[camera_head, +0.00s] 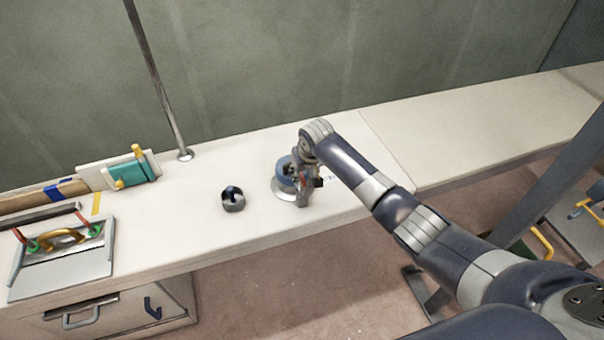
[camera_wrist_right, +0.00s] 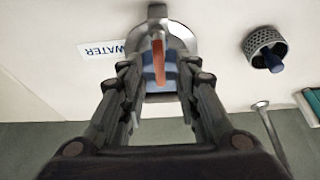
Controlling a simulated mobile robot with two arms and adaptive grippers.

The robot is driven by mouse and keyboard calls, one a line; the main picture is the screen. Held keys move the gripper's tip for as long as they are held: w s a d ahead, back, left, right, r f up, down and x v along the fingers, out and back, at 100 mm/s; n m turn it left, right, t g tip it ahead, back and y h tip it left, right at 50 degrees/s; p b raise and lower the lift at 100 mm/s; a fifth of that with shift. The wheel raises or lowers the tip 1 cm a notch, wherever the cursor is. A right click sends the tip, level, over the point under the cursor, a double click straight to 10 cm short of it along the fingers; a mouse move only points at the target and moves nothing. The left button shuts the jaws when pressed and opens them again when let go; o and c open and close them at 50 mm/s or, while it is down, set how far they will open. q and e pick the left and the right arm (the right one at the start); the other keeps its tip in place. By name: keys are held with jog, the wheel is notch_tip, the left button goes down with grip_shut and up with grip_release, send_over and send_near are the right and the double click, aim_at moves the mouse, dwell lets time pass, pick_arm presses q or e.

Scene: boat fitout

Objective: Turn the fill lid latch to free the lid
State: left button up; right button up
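The fill fitting has a round metal flange (camera_head: 283,193) on the white counter and a blue lid (camera_head: 284,168), partly hidden by my right gripper. In the right wrist view the flange (camera_wrist_right: 178,38) lies just beyond the fingertips. The narrow orange-red latch (camera_wrist_right: 158,62) stands between them, with blue (camera_wrist_right: 160,85) behind it. My right gripper (camera_wrist_right: 158,68) is open, its fingers apart on both sides of the latch, with space visible beside it. In the head view my right gripper (camera_head: 305,188) is at the fitting. My left gripper is not in view.
A dark perforated cup (camera_head: 233,203) holding a blue piece stands left of the fitting. A WATER label (camera_wrist_right: 105,48) lies beside the flange. A metal pole (camera_head: 184,154), a teal block (camera_head: 130,173) and a grey tray (camera_head: 62,272) are further left. The counter (camera_head: 470,145) is clear on the right.

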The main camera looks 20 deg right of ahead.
jog(key=shift+x, duration=1.1)
grip_shut()
